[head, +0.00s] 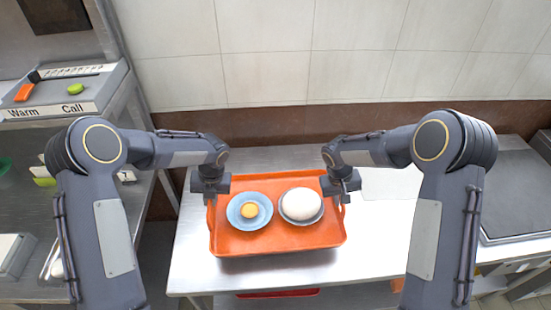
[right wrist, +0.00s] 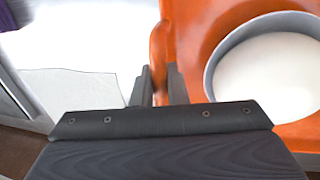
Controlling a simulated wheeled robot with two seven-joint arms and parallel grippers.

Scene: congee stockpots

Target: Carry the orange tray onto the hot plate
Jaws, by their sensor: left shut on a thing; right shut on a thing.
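The orange tray (head: 282,238) is over the steel table in the middle of the head view. It carries a blue dish (head: 235,218) with a yellow item (head: 249,210) and a grey bowl (head: 309,221) with a white rounded content (head: 301,203). My left gripper (head: 211,200) is shut on the tray's left side. My right gripper (head: 344,196) is shut on its right side; the right wrist view shows the fingers (right wrist: 160,86) around the orange rim (right wrist: 158,45). I cannot tell whether the tray touches the table. A dark flat plate (head: 515,195), possibly the hot plate, is at the right.
The steel table (head: 200,276) has bare room in front and right of the tray. A pale flat sheet (head: 390,184) lies right of it. A panel marked Warm and Call (head: 50,108) stands on the left counter. A tiled wall (head: 270,75) closes the back.

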